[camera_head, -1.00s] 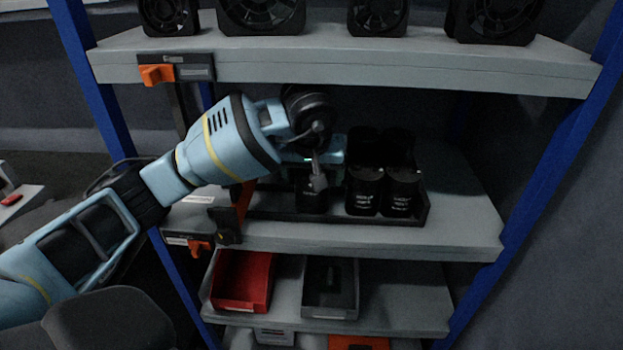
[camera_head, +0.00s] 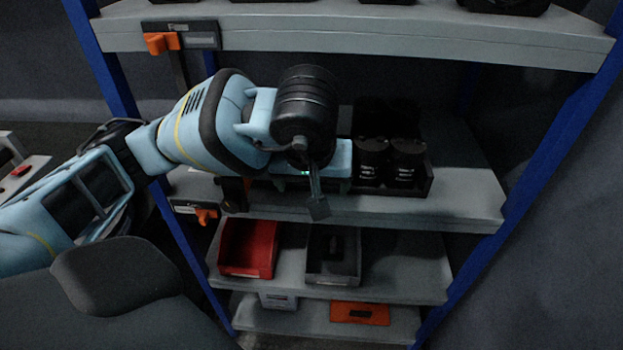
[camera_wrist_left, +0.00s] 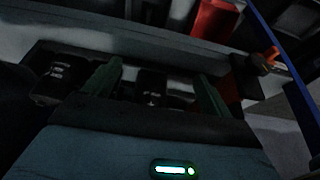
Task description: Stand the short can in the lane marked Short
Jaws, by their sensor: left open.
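My left gripper (camera_head: 310,182) is at the front of the middle shelf, by the left part of a black tray (camera_head: 432,180). In the left wrist view its two green fingers (camera_wrist_left: 156,88) are apart. A dark can (camera_wrist_left: 150,86) with white print shows between them; I cannot tell whether they touch it. Two black cans, a left one (camera_head: 371,160) and a right one (camera_head: 406,162), stand upright in the tray, with dark shapes behind them. I cannot tell which can is the short one. No lane marking is readable. My right gripper is not in view.
The upper shelf (camera_head: 380,45) overhangs the space. An orange clip (camera_head: 205,216) is on the middle shelf's front edge. A red bin (camera_head: 248,248) and a dark bin (camera_head: 333,258) are below. Blue posts (camera_head: 540,180) flank the shelves. The middle shelf's right end is clear.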

